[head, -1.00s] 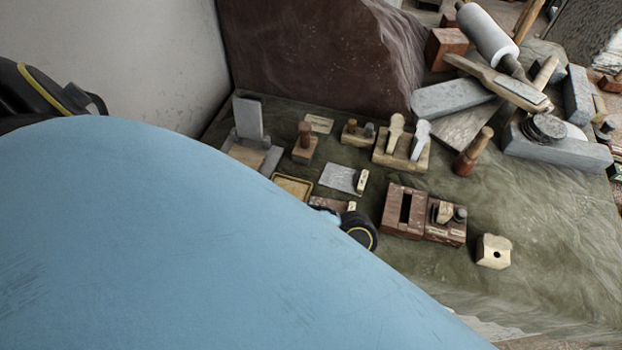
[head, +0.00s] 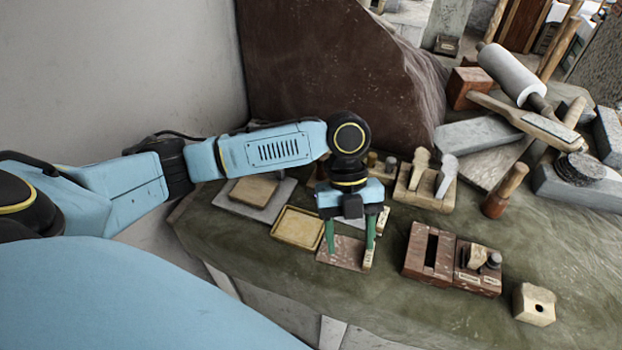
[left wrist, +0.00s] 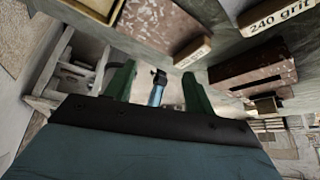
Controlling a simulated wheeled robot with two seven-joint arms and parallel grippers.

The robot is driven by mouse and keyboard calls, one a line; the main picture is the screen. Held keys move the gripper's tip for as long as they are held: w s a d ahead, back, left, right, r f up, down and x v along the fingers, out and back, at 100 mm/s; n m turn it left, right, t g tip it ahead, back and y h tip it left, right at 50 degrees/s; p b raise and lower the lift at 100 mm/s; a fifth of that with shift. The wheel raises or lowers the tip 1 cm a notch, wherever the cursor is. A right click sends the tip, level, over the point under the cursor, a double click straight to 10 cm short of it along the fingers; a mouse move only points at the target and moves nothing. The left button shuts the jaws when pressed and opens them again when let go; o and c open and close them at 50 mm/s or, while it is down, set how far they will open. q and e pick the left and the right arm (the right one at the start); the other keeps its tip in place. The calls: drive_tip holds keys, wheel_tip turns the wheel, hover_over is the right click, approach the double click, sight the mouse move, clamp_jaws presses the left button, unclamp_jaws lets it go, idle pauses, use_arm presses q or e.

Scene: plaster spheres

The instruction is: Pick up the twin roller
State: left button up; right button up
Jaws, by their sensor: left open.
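I cannot tell for sure which piece is the twin roller. One candidate is the small fitting with a pale wooden part and a dark round knob (head: 478,260) on the right half of a red stone block. Another is the pair of small knobs partly hidden behind my left gripper (head: 350,250). That gripper is open and empty, pointing down with green fingers over a speckled red slab (head: 341,254). In the left wrist view the fingers (left wrist: 158,88) stand apart, with the red slab (left wrist: 155,22) beyond them. My right gripper is not in view.
A slotted red block (head: 428,252) and a pale holed block (head: 535,304) lie to the right. A tan tray (head: 298,229) lies left of the gripper. Grey stones, a mallet and a white roller (head: 510,72) crowd the back right. The cloth's front is clear.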

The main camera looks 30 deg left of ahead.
use_arm(q)
drive_tip(key=w+a+r+n+t+y, duration=0.1)
drive_tip(key=w+a+r, duration=0.3)
drive_tip(key=w+a+r+n+t+y, duration=0.1)
drive_tip(key=w+a+r, duration=0.2)
drive_tip(key=a+r, duration=0.1)
drive_tip(key=w+a+r+n+t+y+p, duration=0.1)
drive_tip(key=w+a+r+t, duration=0.1)
drive_tip(key=w+a+r, duration=0.2)
drive_tip(key=shift+w+a+r+n+y, duration=0.35)
drive_tip(key=shift+a+r+n+y, duration=0.05)
drive_tip(key=shift+a+r, duration=0.25)
wheel_tip(320, 180, down, 7)
drive_tip(key=shift+f, duration=0.2)
drive_tip(key=shift+w+a+f, duration=0.1)
drive_tip(key=shift+a+f, duration=0.05)
drive_tip(key=shift+f, duration=0.75)
drive_tip(key=shift+w+a+f, duration=0.1)
drive_tip(key=shift+f, duration=0.75)
drive_tip(key=shift+w+a+f, duration=0.1)
drive_tip(key=shift+a+f, duration=0.05)
drive_tip(key=shift+f, duration=0.75)
drive_tip(key=c, duration=1.1)
drive_tip(key=shift+r, duration=0.1)
wheel_tip(320, 180, up, 10)
drive_tip(key=shift+f, duration=0.1)
